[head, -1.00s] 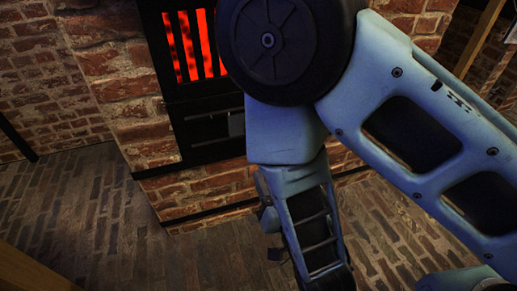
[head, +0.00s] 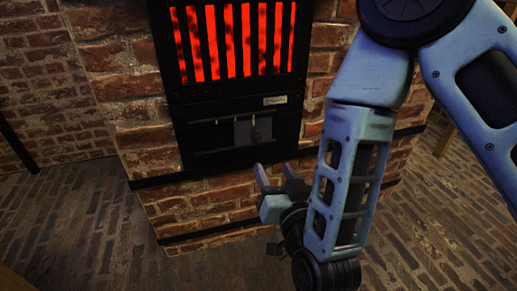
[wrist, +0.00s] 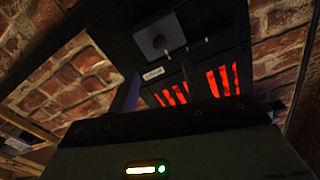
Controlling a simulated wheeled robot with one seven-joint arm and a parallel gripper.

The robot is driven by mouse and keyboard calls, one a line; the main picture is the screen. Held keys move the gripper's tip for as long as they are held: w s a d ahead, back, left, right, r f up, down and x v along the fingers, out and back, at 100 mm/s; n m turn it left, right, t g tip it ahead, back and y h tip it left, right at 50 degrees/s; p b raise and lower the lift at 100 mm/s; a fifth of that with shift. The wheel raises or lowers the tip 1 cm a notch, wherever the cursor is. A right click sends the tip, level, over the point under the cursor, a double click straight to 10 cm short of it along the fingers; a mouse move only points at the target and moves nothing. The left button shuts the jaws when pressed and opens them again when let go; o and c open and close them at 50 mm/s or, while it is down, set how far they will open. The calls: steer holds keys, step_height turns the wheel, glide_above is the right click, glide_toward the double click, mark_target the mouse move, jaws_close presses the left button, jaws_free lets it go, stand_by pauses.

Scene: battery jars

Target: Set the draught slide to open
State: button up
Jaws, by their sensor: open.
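The draught slide is a grey plate (head: 243,131) with a dark round knob (head: 257,136), set in a black panel below the glowing grate. The plate sits right of the panel's middle, between two horizontal rails. In the wrist view the knob (wrist: 160,43) shows near the top, beyond the fingertips. My gripper (head: 276,172) is open and empty, in front of and below the slide, apart from it. Its two fingers also frame the panel in the wrist view (wrist: 161,70).
The red-lit barred grate (head: 235,42) is above the slide. A small pale label (head: 275,100) is at the panel's upper right. Brick wall (head: 225,208) surrounds the panel. The brick floor (head: 100,225) to the left is clear.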

mark_target(258, 140)
steer(key=b+x, duration=0.3)
steer(key=x, duration=0.9)
steer(key=shift+w, duration=0.15)
